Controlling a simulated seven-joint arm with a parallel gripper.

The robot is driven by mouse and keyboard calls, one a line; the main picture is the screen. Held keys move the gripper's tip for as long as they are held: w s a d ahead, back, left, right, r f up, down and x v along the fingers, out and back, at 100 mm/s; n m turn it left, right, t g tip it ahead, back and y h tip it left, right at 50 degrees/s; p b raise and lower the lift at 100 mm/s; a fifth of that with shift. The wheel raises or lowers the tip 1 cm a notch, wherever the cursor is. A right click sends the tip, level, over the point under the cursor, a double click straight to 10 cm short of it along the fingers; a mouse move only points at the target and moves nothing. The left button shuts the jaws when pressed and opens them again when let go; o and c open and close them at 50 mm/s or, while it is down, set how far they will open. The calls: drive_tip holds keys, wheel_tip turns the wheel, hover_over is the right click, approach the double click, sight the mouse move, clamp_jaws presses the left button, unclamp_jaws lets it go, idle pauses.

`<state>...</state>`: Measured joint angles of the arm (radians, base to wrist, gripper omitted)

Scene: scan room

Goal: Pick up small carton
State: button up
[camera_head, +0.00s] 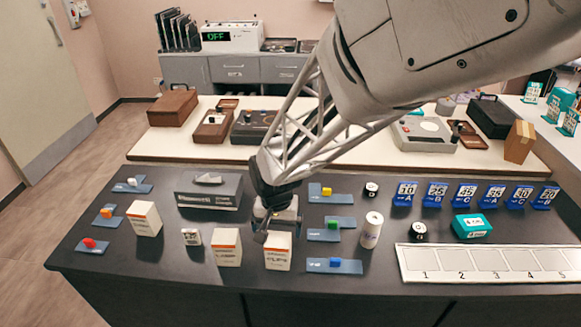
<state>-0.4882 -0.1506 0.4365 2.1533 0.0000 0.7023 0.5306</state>
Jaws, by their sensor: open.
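A grey box (209,193) lies behind the cartons. Blue trays with coloured blocks, a white can (371,231), a teal box (471,227) and a numbered white board (490,263) are to the right. Blue label cards stand at the back right.

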sight(278, 239)
drive_tip(key=shift+f, duration=1.2)
drive_tip(key=shift+s+f, duration=0.1)
drive_tip(key=shift+f, duration=2.5)
drive_tip(key=c, duration=1)
drive_tip(key=shift+c, duration=0.2)
drive_tip(key=shift+r, duration=0.1)
